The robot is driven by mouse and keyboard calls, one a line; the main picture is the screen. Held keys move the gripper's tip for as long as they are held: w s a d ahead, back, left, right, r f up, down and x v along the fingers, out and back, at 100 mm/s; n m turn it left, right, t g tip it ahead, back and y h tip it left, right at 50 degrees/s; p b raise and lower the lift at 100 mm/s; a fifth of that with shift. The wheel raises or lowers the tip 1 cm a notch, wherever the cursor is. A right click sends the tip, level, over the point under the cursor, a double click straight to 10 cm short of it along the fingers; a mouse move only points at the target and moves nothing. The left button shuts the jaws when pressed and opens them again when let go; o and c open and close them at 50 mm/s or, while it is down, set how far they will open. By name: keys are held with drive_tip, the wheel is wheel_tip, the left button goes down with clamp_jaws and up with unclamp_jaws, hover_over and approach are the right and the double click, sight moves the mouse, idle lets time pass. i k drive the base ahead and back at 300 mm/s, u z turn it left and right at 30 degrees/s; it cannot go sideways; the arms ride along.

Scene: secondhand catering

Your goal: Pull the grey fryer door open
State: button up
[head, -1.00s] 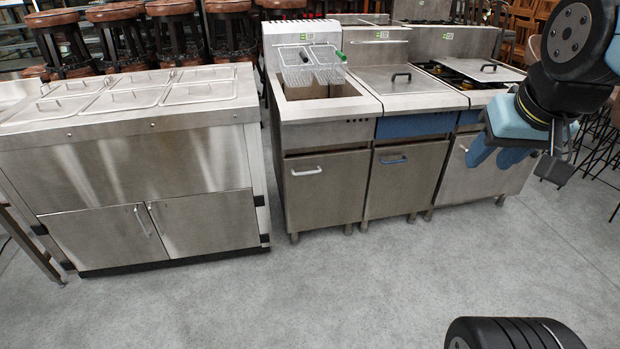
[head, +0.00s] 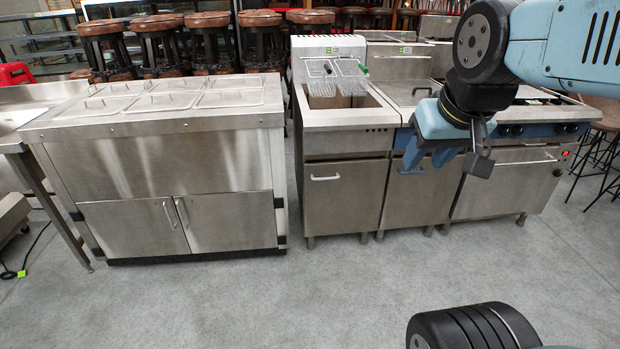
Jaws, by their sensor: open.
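The fryer (head: 345,143) with two wire baskets stands in the middle of the head view. Its grey door (head: 342,200) is shut, with a pale horizontal bar handle (head: 324,178) near the top left. Beside it on the right is a second unit (head: 408,200) with a grey door, also shut; its blue handle is partly hidden by my gripper. My gripper (head: 428,162) is open and empty, with its blue fingers pointing down. In the picture it overlaps the second unit's front, right of the fryer door's handle. It appears apart from both doors; its exact distance is unclear.
A steel counter (head: 172,165) with two lower doors stands to the left, with a narrow gap before the fryer. A range with an oven (head: 508,182) stands to the right. Stools (head: 205,45) line the back. The grey floor (head: 250,300) in front is clear.

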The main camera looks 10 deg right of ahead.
sight(341, 196)
drive_tip(key=u, duration=0.1)
drive_tip(key=i, duration=1)
drive_tip(key=z, duration=0.05)
